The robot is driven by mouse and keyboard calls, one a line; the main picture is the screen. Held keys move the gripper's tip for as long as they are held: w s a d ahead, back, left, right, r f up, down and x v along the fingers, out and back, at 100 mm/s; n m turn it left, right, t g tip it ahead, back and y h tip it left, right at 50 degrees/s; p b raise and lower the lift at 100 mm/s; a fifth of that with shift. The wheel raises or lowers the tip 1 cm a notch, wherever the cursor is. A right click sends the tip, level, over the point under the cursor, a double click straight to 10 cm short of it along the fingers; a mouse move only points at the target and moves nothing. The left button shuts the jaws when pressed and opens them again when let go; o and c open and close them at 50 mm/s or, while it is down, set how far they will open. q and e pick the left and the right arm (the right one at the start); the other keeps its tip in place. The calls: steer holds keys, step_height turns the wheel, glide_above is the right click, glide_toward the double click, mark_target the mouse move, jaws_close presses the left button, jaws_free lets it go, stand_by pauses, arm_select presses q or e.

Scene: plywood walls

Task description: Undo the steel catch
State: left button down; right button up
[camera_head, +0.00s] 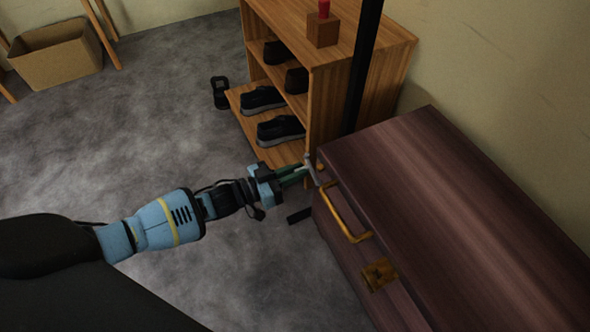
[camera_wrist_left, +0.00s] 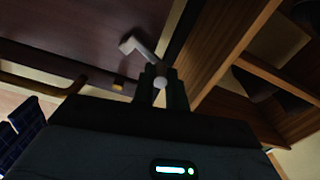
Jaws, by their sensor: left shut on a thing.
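The steel catch (camera_head: 311,168) is a small grey piece at the far front corner of a dark reddish-brown chest (camera_head: 470,215). In the left wrist view the catch (camera_wrist_left: 138,48) shows as a pale bent lever against the dark chest wood. My left gripper (camera_head: 300,172) reaches the catch from the left. It is shut on the catch, with the lever's rounded lower end between the fingertips (camera_wrist_left: 160,84). The fingers hide part of the catch. The chest lid looks down. My right gripper is not in view.
A brass handle (camera_head: 347,214) and a brass latch plate (camera_head: 379,274) are on the chest front. A wooden shoe shelf (camera_head: 328,100) with dark shoes (camera_head: 281,129) stands close behind the gripper. A cardboard box (camera_head: 57,58) is far left. Grey floor left of the chest is mostly clear.

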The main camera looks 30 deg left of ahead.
arm_select(q)
steer(key=shift+f+n, duration=0.15)
steer(key=shift+n, duration=0.25)
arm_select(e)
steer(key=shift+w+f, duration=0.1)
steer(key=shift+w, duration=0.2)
arm_select(q)
steer(key=shift+f, duration=0.1)
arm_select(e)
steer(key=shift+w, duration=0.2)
arm_select(q)
steer(key=c, duration=1.4)
jaws_free()
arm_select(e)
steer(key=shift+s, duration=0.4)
